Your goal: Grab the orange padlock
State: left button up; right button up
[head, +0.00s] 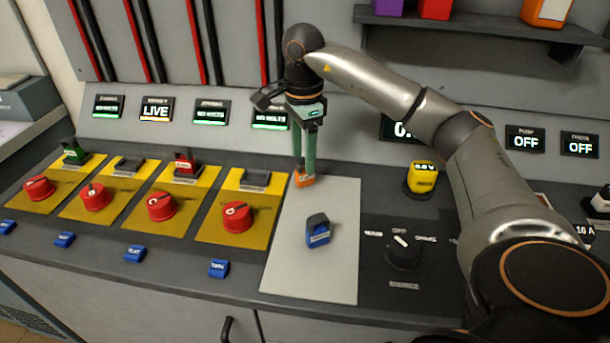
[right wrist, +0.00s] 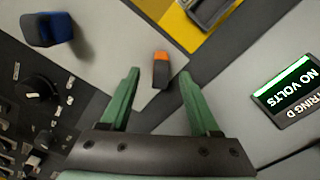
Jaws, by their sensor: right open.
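The orange padlock (head: 304,180) sits near the back left corner of the light grey mat (head: 335,275). In the right wrist view the padlock (right wrist: 161,57) shows an orange end and a dark end, between and beyond the green fingertips. My right gripper (head: 304,165) points down at it from above, its fingers hiding part of it in the head view. In the right wrist view my right gripper (right wrist: 160,78) is open, with a clear gap on both sides of the padlock. My left gripper is not in view.
A blue padlock (head: 318,233) stands on the mat closer to the front. Yellow panels with red knobs (head: 236,217) are to the left. Lit displays (head: 270,113) line the back wall.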

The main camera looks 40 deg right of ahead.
jog(key=f, duration=0.5)
jog(key=shift+d+b, duration=0.2)
jog(key=shift+b, duration=0.1)
jog(key=shift+c, duration=0.3)
grip_shut()
